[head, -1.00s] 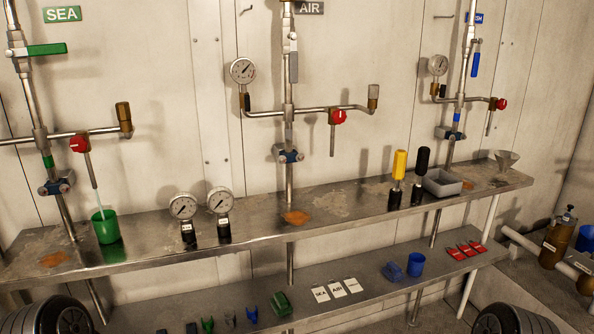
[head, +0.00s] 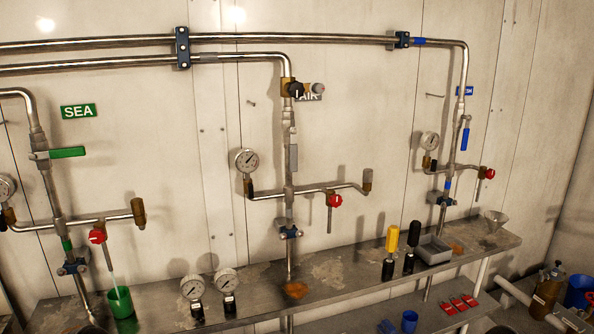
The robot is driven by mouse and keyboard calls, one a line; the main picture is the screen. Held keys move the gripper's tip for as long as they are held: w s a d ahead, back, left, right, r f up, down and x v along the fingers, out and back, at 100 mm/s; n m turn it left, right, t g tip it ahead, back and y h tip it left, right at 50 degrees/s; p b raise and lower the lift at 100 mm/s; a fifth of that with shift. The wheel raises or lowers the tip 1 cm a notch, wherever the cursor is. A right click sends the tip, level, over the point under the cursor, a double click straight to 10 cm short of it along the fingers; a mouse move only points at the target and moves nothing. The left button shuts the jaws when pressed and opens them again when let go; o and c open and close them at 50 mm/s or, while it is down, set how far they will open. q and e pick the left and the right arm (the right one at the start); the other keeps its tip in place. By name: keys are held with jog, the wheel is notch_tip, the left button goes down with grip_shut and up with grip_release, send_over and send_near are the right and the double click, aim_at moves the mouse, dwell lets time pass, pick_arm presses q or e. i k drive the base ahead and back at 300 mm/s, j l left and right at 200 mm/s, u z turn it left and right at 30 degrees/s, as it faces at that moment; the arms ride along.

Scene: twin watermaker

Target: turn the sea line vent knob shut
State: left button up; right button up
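The sea line is at the left of the head view, under the green SEA sign (head: 78,111). Its red vent knob (head: 97,237) sits on the pipe's right branch, above a short down-spout (head: 107,257). A thin pale stream seems to run from the spout into a green cup (head: 120,302) on the steel shelf. The green lever handle (head: 68,153) on the sea pipe points sideways. A gauge (head: 7,187) is cut by the left edge. Neither of my grippers shows, and nothing touches the knob.
The steel shelf (head: 345,268) bears two loose gauges (head: 192,289), yellow (head: 392,240) and black (head: 413,236) handled tools, a grey tray (head: 433,249) and a funnel (head: 494,219). AIR and blue-marked lines with similar red knobs (head: 334,200) stand right. The wall before the sea knob is unobstructed.

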aim_at(97, 236)
jog(key=u, duration=1.5)
